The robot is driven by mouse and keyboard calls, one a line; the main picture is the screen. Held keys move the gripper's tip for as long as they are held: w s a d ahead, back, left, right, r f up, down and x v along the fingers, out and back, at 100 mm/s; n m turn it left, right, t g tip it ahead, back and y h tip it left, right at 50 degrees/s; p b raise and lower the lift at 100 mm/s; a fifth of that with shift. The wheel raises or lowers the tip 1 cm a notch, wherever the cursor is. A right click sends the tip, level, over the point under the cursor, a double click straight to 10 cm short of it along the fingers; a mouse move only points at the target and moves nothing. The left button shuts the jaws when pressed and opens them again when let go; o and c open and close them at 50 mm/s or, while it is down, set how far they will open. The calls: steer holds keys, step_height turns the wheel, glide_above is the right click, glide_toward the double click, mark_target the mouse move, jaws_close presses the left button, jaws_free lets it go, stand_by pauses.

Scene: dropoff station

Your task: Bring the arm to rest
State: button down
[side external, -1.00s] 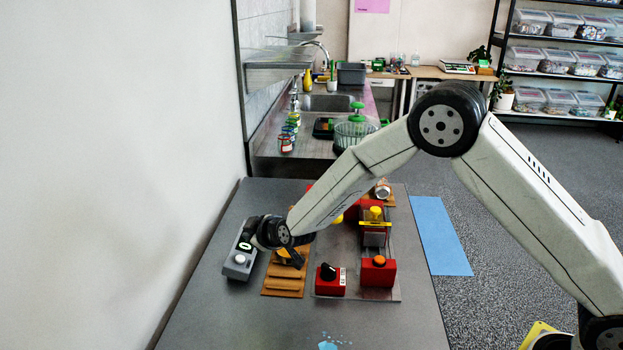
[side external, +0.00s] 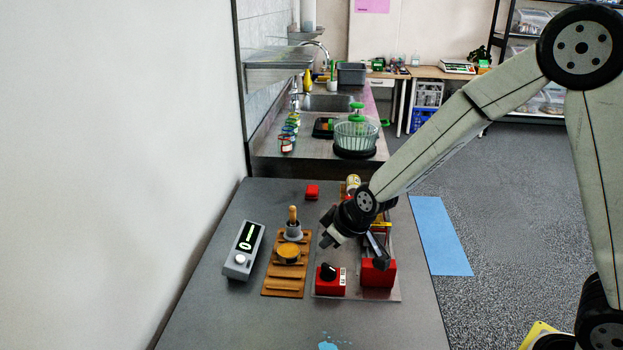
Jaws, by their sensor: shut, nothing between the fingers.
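My gripper (side external: 380,262) is shut and empty.
The table's front is mostly clear.

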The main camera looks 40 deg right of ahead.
steer(key=s+d+m+g, duration=0.1)
steer(key=s+d+g, duration=0.1)
steer(key=s, duration=0.6)
steer(key=s+d+m+g, duration=0.2)
steer(key=s+d, duration=0.1)
steer(key=s, duration=0.6)
steer(key=shift+d+h, duration=0.4)
